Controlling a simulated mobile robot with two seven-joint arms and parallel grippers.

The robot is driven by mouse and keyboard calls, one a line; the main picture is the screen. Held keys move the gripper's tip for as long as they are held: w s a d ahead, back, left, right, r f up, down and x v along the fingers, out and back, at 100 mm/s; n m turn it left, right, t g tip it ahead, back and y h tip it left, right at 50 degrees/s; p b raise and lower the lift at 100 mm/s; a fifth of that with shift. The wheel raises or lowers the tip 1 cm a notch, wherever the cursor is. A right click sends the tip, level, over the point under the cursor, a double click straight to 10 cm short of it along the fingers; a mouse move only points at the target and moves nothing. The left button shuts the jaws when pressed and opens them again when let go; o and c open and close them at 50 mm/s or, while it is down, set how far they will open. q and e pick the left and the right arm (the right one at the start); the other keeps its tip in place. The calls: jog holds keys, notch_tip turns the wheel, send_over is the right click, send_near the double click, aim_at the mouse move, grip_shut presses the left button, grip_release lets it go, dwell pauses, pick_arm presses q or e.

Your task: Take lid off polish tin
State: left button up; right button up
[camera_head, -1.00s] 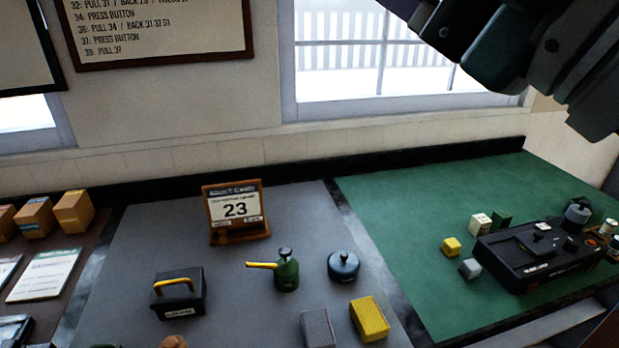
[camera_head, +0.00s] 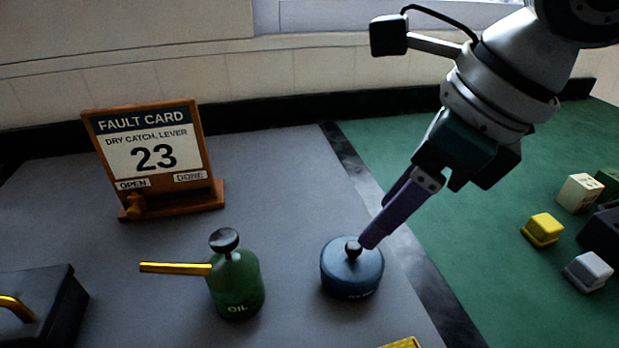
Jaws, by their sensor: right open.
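The polish tin (camera_head: 350,281) is a round dark blue tin on the grey mat, right of the green oil can. Its lid (camera_head: 336,254) is on and has a small black knob (camera_head: 354,249) on top. My right gripper (camera_head: 367,242) comes down from the upper right, its purple fingers pointing at the knob. The fingertips are right beside the knob; I cannot tell whether they touch it. The fingers overlap in this view, so the gap between them is hard to see. My left gripper is not in view.
A green oil can (camera_head: 237,285) with a yellow spout stands left of the tin. A fault card stand (camera_head: 154,160) is behind it. A black box (camera_head: 42,305) is at the left. Small yellow (camera_head: 542,229) and grey (camera_head: 588,271) blocks sit on the green mat (camera_head: 455,235).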

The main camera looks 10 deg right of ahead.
aim_at(354, 246)
jog(key=x, duration=0.7)
jog(key=shift+w, duration=0.1)
jog(key=shift+c, duration=0.2)
jog(key=shift+d+r, duration=0.1)
grip_shut()
